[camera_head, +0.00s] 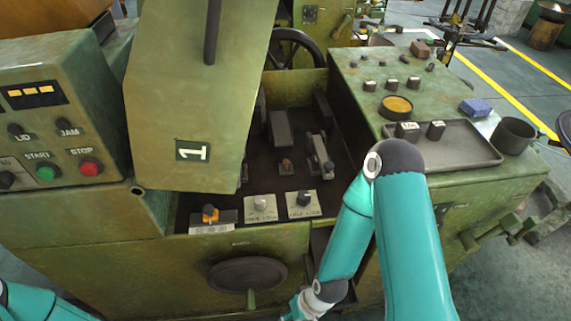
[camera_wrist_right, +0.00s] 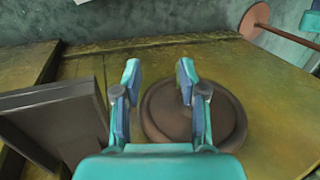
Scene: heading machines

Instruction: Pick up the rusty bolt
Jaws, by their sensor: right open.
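A small rust-brown piece (camera_head: 286,167), which looks like the rusty bolt, stands on the dark floor of the machine's open bay in the head view. It is too small to make out well. My right gripper (camera_wrist_right: 158,75) is open and empty in the wrist view, with its fingers in front of the machine's green front panel (camera_wrist_right: 85,68). In the head view my right arm reaches down to the bottom edge, below and apart from the bay, and its fingers are out of frame. My left gripper is out of view; only part of that arm shows at bottom left.
A raised green lid marked 1 (camera_head: 194,150) overhangs the bay's left side. Labelled knob blocks (camera_head: 262,207) line its front edge. A control box (camera_head: 45,130) stands left. A tray (camera_head: 462,148), blue block (camera_head: 476,107) and dark cup (camera_head: 513,135) sit on the right top.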

